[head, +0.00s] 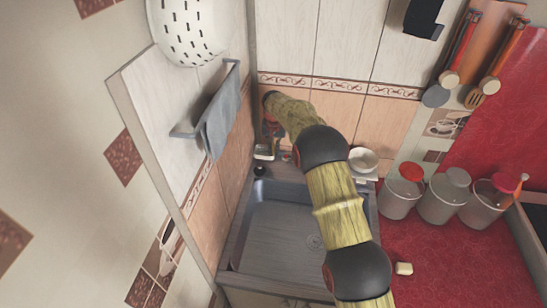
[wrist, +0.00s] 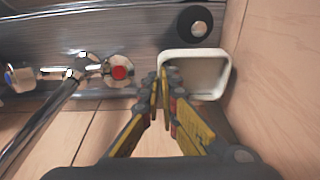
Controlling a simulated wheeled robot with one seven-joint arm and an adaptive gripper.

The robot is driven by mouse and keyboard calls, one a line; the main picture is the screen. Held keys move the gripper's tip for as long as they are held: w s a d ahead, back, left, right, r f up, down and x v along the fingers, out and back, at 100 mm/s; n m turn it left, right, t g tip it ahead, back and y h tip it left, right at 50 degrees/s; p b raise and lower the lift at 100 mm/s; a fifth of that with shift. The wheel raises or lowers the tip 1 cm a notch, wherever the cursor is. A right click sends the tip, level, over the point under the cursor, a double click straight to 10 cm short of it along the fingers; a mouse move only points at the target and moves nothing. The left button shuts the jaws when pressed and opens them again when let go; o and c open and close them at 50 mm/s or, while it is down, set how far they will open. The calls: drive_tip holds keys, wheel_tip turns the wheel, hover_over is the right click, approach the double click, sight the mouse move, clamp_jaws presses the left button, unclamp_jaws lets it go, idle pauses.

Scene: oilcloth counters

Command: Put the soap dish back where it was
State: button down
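The soap dish is a small white, shallow, round-cornered tray (wrist: 212,74). It shows in the wrist view just right of centre, beside the tiled wall, and looks empty. In the head view its pale edge (head: 263,153) shows in the far left corner behind the sink. My gripper (wrist: 164,75) is at the dish's left side, with its fingertips close together and the dish's left rim between them. In the head view my arm hides most of the gripper. I cannot tell whether the dish rests on the sink ledge or is just above it.
The tap (wrist: 85,70) with a red-marked knob is left of the gripper. The sink basin (head: 275,240) is empty. A white bowl (head: 363,158) stands right of my arm, near several lidded jars (head: 445,200). A cream block (head: 404,268) lies on the red counter (head: 455,260).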

drive_tip(key=shift+w+a+f, duration=0.2)
drive_tip(key=shift+w+f, duration=1.15)
drive_tip(key=shift+f, duration=0.25)
drive_tip(key=shift+f+b, duration=0.45)
drive_tip(key=shift+f, duration=0.95)
drive_tip(key=shift+f, duration=0.2)
drive_tip(key=c, duration=2.1)
unclamp_jaws()
drive_tip(key=shift+o, duration=0.3)
drive_tip(key=shift+r, duration=0.1)
